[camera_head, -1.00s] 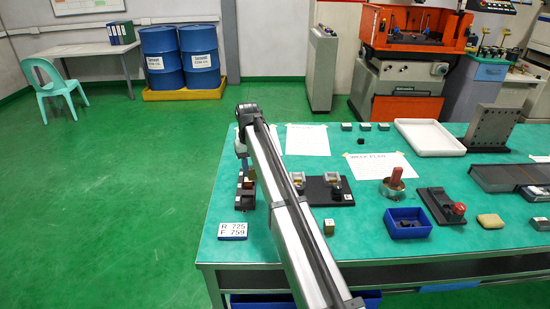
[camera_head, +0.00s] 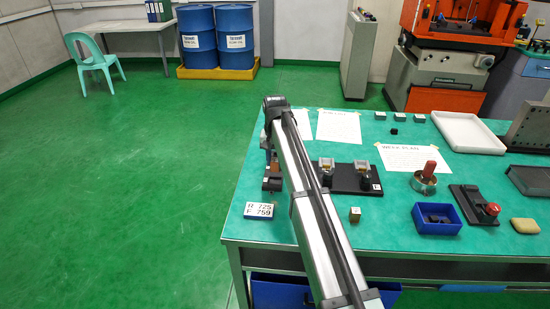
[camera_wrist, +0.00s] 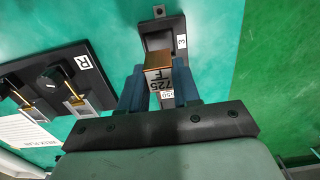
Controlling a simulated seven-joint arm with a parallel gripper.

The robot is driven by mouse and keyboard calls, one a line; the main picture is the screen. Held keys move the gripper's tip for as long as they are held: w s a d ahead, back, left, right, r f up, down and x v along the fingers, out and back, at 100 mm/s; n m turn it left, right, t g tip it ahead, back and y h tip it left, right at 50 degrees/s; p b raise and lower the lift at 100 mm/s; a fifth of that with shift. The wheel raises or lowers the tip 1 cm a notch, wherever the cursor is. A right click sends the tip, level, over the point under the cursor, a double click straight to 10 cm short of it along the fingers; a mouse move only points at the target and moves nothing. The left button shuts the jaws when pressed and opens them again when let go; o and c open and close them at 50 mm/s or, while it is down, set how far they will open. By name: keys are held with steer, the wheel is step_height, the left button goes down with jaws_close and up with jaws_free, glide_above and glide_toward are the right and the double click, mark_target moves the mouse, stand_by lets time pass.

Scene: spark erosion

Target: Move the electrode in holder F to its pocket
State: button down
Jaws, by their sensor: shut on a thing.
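My gripper (camera_wrist: 159,82) is shut on an electrode in the wrist view. Its blue fingers press on both sides, and the electrode (camera_wrist: 158,60) shows a copper-brown end with white lettered surfaces, including "F" and "725", just below it. Beyond it is a dark block (camera_wrist: 174,26) with a recess and a label "3"; the electrode overlaps this recess, and I cannot tell whether they touch. In the head view my gripper (camera_head: 269,150) hangs over the bench's left end, mostly hidden by my arm. A dark base (camera_head: 272,184) lies beneath it.
A black board (camera_head: 350,188) with two holders stands right of my arm; it shows with an "R" label in the wrist view (camera_wrist: 70,60). A card reading R 725, F 759 (camera_head: 259,210) and a small block (camera_head: 354,214) lie nearer the front. A blue bin (camera_head: 437,218) stands right.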

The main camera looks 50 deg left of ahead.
steer(key=shift+f, duration=3.05)
steer(key=shift+f, duration=0.25)
steer(key=c, duration=0.7)
jaws_free()
steer(key=shift+c, duration=0.2)
step_height(320, 180, up, 14)
steer(key=shift+f, duration=0.1)
